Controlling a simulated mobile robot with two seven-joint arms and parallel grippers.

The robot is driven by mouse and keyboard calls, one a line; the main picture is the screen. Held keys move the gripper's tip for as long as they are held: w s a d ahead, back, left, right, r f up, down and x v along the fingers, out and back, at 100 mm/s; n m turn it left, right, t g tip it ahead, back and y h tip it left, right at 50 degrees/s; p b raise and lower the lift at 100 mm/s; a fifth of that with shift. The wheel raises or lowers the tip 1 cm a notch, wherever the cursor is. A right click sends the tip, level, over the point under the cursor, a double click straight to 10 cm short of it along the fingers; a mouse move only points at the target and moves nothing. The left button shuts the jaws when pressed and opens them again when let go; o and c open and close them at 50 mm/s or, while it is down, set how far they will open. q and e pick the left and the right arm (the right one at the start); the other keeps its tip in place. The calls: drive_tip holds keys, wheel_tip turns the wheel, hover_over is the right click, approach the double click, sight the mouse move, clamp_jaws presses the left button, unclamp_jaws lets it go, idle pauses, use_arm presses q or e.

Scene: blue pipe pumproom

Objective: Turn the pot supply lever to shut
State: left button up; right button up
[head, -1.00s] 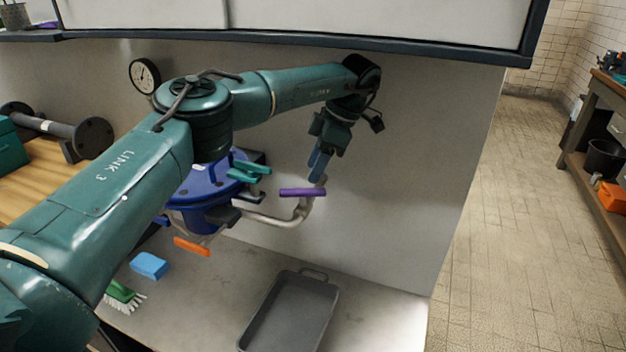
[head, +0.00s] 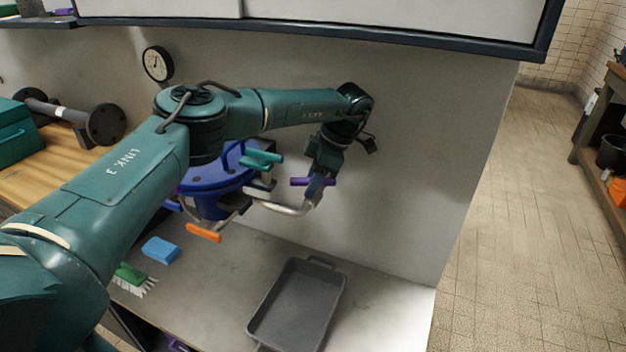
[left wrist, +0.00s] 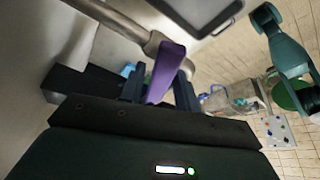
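A purple lever handle (head: 313,181) sits on a bent grey pipe (head: 290,208) that runs from a blue round pot or valve body (head: 210,178). My left gripper (head: 317,190) points down at the purple handle. In the left wrist view the purple handle (left wrist: 166,70) lies between the two fingers (left wrist: 162,86), which stand apart with gaps beside it. Teal handles (head: 262,157), an orange handle (head: 203,232) and a blue handle are on other pipes. No label shows which lever is the pot supply.
A grey tray (head: 297,262), a blue sponge (head: 160,250) and a green brush (head: 131,274) are on the bench below. A wall gauge (head: 157,63) hangs behind my arm. A dark-edged cabinet (head: 330,36) overhangs above.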

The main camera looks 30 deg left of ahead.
use_arm(q)
clamp_jaws()
drive_tip(key=shift+r+m+p, duration=0.2)
drive_tip(key=shift+m+p, duration=0.2)
drive_tip(key=shift+m, duration=0.1)
drive_tip(key=shift+m+t+p, duration=0.35)
drive_tip(key=shift+m+t, duration=0.05)
drive_tip(key=shift+m, duration=0.2)
drive_tip(key=shift+m+t, duration=0.3)
drive_tip(key=shift+m, duration=0.3)
drive_tip(key=shift+f+m+t, duration=0.15)
drive_tip(key=shift+m+t, duration=0.15)
drive_tip(key=shift+m, duration=0.6)
drive_tip(key=shift+y, duration=0.3)
use_arm(e)
drive_tip(key=shift+s+d+r, duration=0.1)
drive_tip(key=shift+d+r, duration=0.05)
drive_tip(key=shift+d, duration=0.2)
use_arm(q)
drive_tip(key=shift+o, duration=1.3)
unclamp_jaws()
use_arm(e)
drive_tip(key=shift+r, duration=0.15)
